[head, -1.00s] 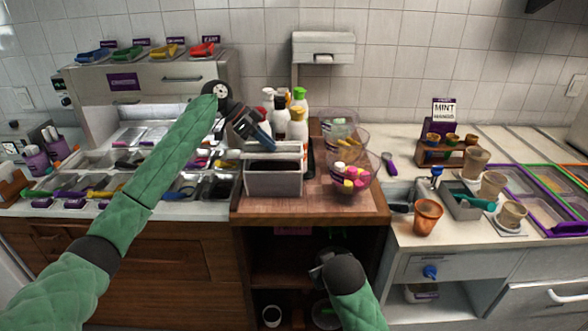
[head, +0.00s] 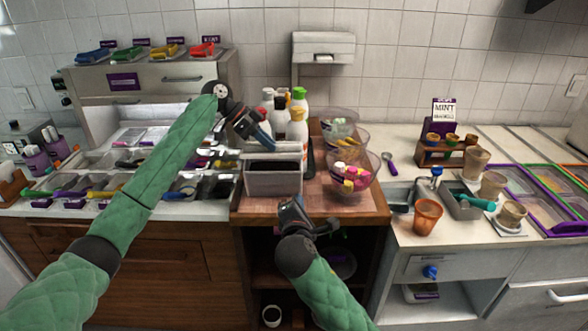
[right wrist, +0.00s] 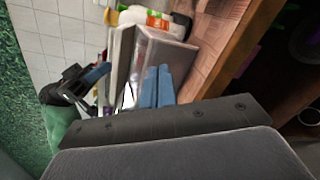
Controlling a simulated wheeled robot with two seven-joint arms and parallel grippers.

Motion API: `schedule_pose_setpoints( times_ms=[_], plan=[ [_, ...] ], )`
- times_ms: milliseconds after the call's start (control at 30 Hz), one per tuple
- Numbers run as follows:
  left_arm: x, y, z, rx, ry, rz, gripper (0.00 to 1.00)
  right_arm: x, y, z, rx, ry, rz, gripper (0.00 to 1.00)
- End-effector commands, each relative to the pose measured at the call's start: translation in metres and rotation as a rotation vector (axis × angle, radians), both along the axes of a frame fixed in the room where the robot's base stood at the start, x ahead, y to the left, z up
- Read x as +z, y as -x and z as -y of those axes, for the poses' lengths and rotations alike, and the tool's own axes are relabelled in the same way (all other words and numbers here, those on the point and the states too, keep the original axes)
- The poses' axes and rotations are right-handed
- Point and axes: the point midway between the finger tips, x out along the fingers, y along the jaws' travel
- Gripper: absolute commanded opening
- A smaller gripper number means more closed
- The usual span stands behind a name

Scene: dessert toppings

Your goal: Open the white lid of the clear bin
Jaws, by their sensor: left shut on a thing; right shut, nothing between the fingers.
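The clear bin (head: 273,182) stands on the wooden counter in the middle of the head view, with dark contents showing through its open top. Its white lid (head: 288,148) is raised along the bin's back edge. My left gripper (head: 263,139) is shut at the lid, seemingly on its edge; the exact contact is small and partly hidden. My right gripper (head: 288,201) is shut and empty, low in front of the bin. In the right wrist view its blue fingers (right wrist: 156,87) are together beside the bin (right wrist: 165,55), and my left gripper (right wrist: 92,80) shows at the left.
Squeeze bottles (head: 297,125) stand close behind the bin. Clear bowls, one with pink and yellow pieces (head: 352,178), are to its right. Topping trays (head: 185,187) lie to its left. An open shelf (head: 345,262) is below the counter.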

Motion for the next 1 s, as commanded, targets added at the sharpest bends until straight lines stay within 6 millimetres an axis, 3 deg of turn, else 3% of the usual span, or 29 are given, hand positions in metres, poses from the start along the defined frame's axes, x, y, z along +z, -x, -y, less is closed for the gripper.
schedule_pose_setpoints(
  times_ms=[500,700,1000],
  plan=[
    [0.002,0.0,0.0,0.0,0.002,0.003,0.0,0.03,-0.002,-0.008,0.039,0.815,0.144,0.0],
    [0.002,0.0,0.0,0.0,0.002,0.003,0.0,0.032,-0.002,-0.011,0.047,0.993,0.15,0.0],
    [0.002,0.0,0.0,0.0,0.002,0.003,0.0,0.034,-0.015,-0.011,0.045,1.053,0.147,0.0]
  ],
)
